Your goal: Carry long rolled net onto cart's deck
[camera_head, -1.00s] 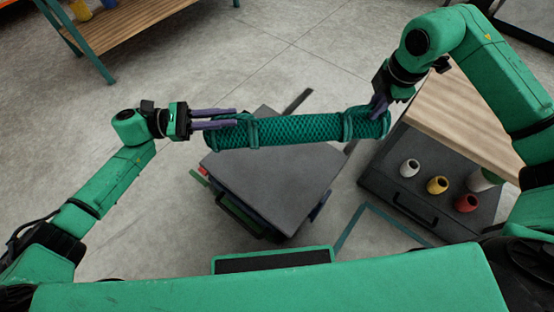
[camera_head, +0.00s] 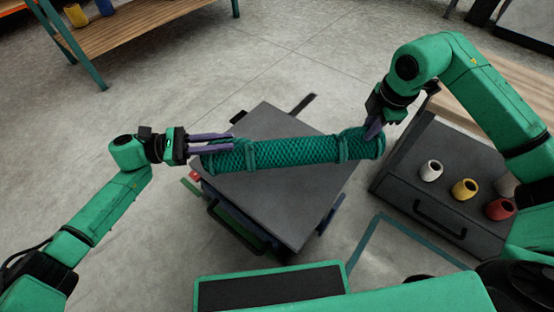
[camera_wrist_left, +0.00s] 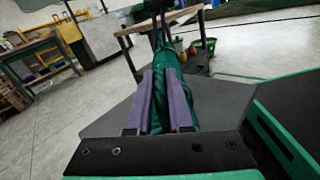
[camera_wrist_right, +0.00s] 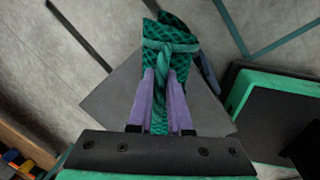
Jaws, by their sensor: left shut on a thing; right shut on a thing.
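The long rolled green net (camera_head: 292,153) is held level between my two grippers, tied with a cord near each end. In the head view it crosses over the cart's dark grey deck (camera_head: 275,205); whether it touches the deck I cannot tell. My left gripper (camera_head: 228,142) is shut on the net's left end. My right gripper (camera_head: 372,130) is shut on the net near its right end. The net also shows between the purple fingers in the left wrist view (camera_wrist_left: 174,75) and the right wrist view (camera_wrist_right: 168,62). The net hides part of the deck.
A dark drawer cabinet (camera_head: 400,195) stands right of the cart, with white (camera_head: 431,171), yellow (camera_head: 464,188) and red (camera_head: 500,209) spools on it. A wooden-topped bench (camera_head: 130,27) stands at the back left. The floor behind the cart is clear.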

